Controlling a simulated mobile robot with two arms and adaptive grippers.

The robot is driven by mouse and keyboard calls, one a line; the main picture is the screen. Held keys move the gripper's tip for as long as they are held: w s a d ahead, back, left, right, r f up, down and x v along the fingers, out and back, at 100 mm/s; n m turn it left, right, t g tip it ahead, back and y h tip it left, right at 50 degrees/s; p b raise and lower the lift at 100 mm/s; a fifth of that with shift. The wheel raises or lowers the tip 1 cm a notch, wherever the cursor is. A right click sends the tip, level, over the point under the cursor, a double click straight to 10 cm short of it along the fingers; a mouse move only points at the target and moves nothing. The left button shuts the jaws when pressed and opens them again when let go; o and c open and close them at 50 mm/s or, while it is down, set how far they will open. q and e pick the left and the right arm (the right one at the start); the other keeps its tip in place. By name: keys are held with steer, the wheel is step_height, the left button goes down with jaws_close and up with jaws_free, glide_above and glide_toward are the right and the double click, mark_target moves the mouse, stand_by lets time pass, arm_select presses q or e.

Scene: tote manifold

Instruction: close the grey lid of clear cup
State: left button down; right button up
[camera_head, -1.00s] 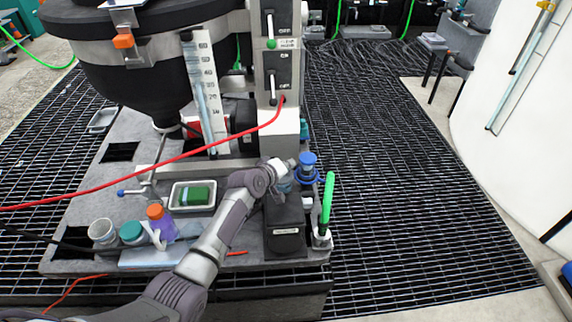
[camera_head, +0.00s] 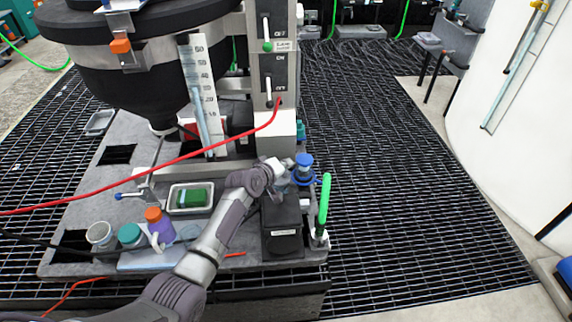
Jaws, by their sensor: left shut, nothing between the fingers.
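A pale cup (camera_head: 100,236) with a greyish round top stands at the front left of the grey platform. It is the likeliest match for the clear cup, but I cannot make out a separate lid or its position. My left gripper (camera_head: 284,184) is shut and empty, over the right part of the platform, behind a black box and just left of a blue-capped item. It is far to the right of the pale cup. My right gripper is not in view.
A teal-lidded container (camera_head: 130,235) and an orange-capped purple bottle (camera_head: 160,226) stand right of the cup. A tray (camera_head: 190,198) holds a green block. The black box (camera_head: 283,226), blue-capped item (camera_head: 304,166) and green-handled tool (camera_head: 323,205) crowd the right edge. A red hose crosses above.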

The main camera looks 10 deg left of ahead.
mark_target(287, 179)
arm_select(q)
steer(key=shift+r+p, duration=0.45)
steer(key=shift+r, duration=0.2)
steer(key=s+d+r+p, duration=0.2)
steer(key=s+r, duration=0.5)
steer(key=r, duration=0.3)
steer(key=s+a+f+m+g+y, duration=0.1)
steer(key=s+a+f+m+g, duration=0.1)
steer(key=s+f, duration=0.35)
steer(key=s+a+f+m+g+y, duration=0.1)
steer(key=s+a+f+m, duration=0.15)
steer(key=s, duration=0.65)
steer(key=s+a+f+m+g+y, duration=0.1)
steer(key=s+a+m+g, duration=0.2)
steer(key=s, duration=1)
steer(key=s+a+m+g+y, duration=0.2)
steer(key=s+a, duration=0.1)
steer(key=s, duration=0.9)
step_height(287, 179, down, 28)
steer(key=r+g+b, duration=0.1)
steer(key=b, duration=0.3)
steer(key=s+a+f+g+b, duration=0.1)
steer(key=s+f, duration=0.8)
steer(key=f, duration=0.2)
steer(key=s+a+f+b, duration=0.2)
steer(key=s+f, duration=0.6)
steer(key=f, duration=0.4)
steer(key=shift+s+g, duration=0.35)
steer(key=shift+g, duration=0.05)
